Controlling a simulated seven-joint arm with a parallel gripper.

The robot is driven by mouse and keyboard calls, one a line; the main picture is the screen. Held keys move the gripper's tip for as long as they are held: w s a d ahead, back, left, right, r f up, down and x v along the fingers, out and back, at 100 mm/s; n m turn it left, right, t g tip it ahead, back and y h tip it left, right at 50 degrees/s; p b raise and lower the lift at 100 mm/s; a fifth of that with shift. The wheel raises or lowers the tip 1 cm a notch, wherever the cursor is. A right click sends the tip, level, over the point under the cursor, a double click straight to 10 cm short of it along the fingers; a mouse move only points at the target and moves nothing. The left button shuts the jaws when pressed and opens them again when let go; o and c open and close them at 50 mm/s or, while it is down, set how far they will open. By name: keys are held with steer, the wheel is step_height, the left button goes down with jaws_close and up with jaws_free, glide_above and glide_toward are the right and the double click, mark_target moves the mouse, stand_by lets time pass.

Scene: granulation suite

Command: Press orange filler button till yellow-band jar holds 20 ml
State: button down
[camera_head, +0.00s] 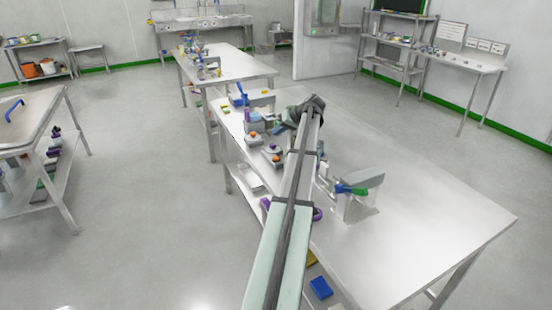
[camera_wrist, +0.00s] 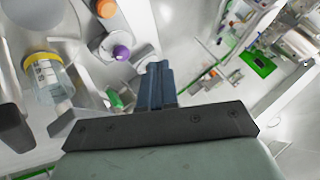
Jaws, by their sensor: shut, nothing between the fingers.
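In the wrist view, a clear jar with a yellow band (camera_wrist: 48,84) is at the left, under or beside a pale grey housing. Its fill level cannot be read. An orange button (camera_wrist: 105,8) sits at the top edge, on a rounded grey base. My gripper (camera_wrist: 158,68) is shut, its dark blue fingers together and empty, below and right of the orange button and apart from it in the picture. In the head view, small orange caps (camera_head: 272,147) show on grey units left of my arm. The jar cannot be made out there, and my arm hides part of the bench.
A purple knob (camera_wrist: 121,52) on a grey base lies between the orange button and my fingers. The steel bench (camera_head: 430,225) is bare at the right. A grey device with blue and green parts (camera_head: 357,188) stands right of my arm.

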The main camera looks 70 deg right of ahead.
mark_target(278, 158)
steer(key=shift+f, duration=0.15)
steer(key=shift+f, duration=4.25)
steer(key=shift+f, duration=0.15)
steer(key=shift+f, duration=0.3)
steer(key=shift+f, duration=0.5)
steer(key=shift+r, duration=0.95)
steer(key=shift+r, duration=2.5)
